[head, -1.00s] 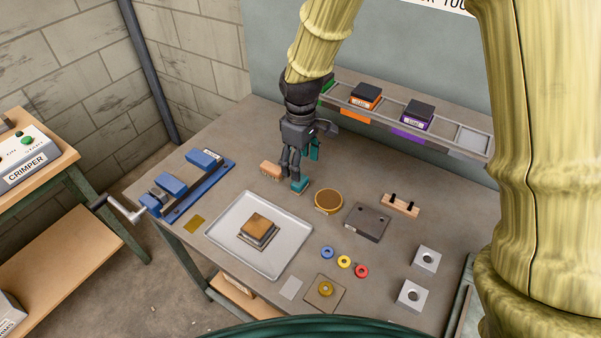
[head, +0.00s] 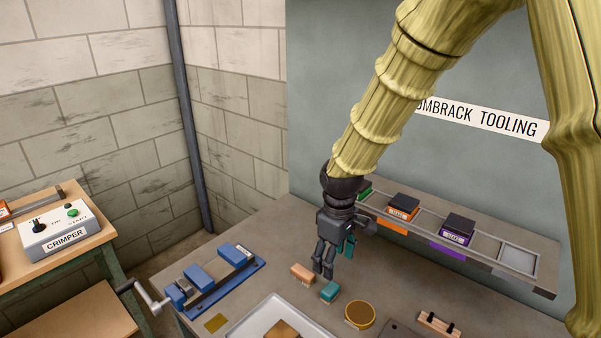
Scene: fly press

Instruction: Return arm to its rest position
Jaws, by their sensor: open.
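My arm reaches down from the upper right to the workbench (head: 265,235). My gripper (head: 335,264) is open, with dark fingers and teal pads, pointing down over the middle of the bench. Nothing shows between the fingers. A small teal block (head: 330,291) lies just in front of the fingertips, and a salmon-coloured brush-like block (head: 302,273) lies just to their left. I cannot tell the exact gap between the fingertips and the bench.
A blue fixture (head: 215,275) with a crank stands left. A tooling rack (head: 520,262) with orange and purple labelled blocks runs along the back wall. The crimper (head: 62,232) sits far left.

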